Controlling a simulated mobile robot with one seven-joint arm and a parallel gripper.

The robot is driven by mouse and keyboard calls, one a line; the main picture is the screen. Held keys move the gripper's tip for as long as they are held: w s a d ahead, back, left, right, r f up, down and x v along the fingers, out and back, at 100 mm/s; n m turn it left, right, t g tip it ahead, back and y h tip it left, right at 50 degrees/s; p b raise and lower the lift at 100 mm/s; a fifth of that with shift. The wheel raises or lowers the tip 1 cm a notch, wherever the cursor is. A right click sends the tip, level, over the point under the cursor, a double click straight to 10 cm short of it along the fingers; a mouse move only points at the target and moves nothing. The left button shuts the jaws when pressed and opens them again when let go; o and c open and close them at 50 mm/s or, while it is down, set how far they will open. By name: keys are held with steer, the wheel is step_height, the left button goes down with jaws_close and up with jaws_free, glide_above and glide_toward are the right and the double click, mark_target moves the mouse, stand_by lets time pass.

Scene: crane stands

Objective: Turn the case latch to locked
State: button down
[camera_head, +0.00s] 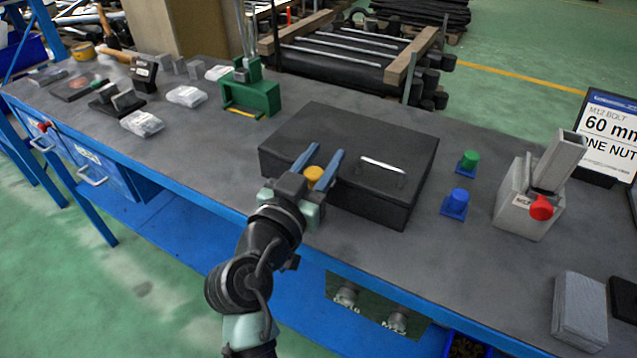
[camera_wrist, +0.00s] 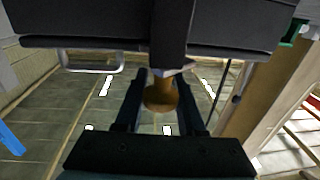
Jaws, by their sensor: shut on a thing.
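The black case (camera_head: 395,150) lies closed on the grey bench, with a light metal handle (camera_head: 382,166) on its lid. A round yellow knob (camera_head: 314,174), which looks like the case latch, is at the case's near left side. My gripper (camera_head: 326,152) reaches over the near edge of the case, with one blue finger on each side of the knob. In the wrist view the knob (camera_wrist: 160,95) sits between my two dark fingers (camera_wrist: 162,100), under the dark case (camera_wrist: 100,25). My gripper is shut on the knob. The latch's locked or unlocked marking cannot be read.
A grey box with a red knob (camera_head: 541,207) is farther right. A green fixture (camera_head: 250,95) and small bags (camera_head: 142,123) lie to the left. The near bench edge is close.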

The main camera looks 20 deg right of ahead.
steer(key=m+g+h+b, duration=0.1)
steer(key=b, duration=0.1)
steer(key=m+g+b, duration=0.1)
steer(key=b, duration=0.1)
steer(key=m+g+h+b, duration=0.1)
steer(key=shift+s+d+f+g+h+b, duration=0.15)
steer(key=shift+s+f+g+h+b, duration=0.15)
steer(key=shift+g+b, duration=0.1)
steer(key=m+g+h+b, duration=0.1)
steer(key=m+g+b, duration=0.1)
steer(key=shift+s+d+g, duration=0.1)
steer(key=shift+s+g, duration=0.05)
steer(key=shift+g, duration=0.15)
steer(key=g+b, duration=0.1)
steer(key=m+g, duration=0.1)
steer(key=m+g+h+b, duration=0.1)
steer(key=shift+s+d+r+g+b, duration=0.15)
steer(key=shift+s+r+g+b, duration=0.1)
steer(key=shift+s+g+b, duration=0.1)
steer(key=shift+s+m+g+b, duration=0.2)
steer(key=shift+m+g+b, duration=0.1)
steer(key=shift+m+g, duration=0.6)
steer(key=shift+s+m+g+b, duration=0.25)
steer(key=shift+m+g, duration=0.35)
steer(key=shift+g, duration=0.45)
steer(key=shift+r, duration=0.1)
steer(key=c, duration=0.5)
jaws_free()
